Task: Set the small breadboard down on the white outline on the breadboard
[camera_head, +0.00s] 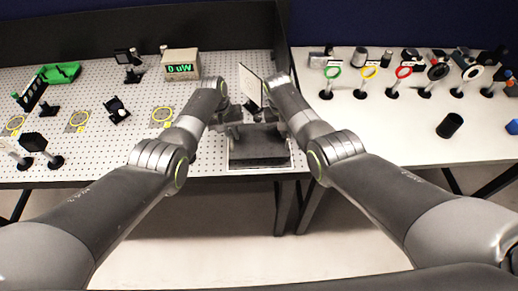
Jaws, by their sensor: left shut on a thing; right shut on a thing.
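The small breadboard (258,147) is a dark grey plate at the front edge of the large white perforated breadboard (205,140), near its right end. My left gripper (236,116) is shut at its left far side. My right gripper (270,115) is shut at its right far side. A thin pale line shows along the plate's edges; I cannot tell whether this is the white outline or the plate's own rim. I cannot tell whether the plate touches the surface. The grippers hide its far part.
A tilted pale panel (250,85) stands just beyond the grippers. Small mounts and yellow rings lie left. The right table (385,130) holds coloured ring mounts and a black cylinder (449,125).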

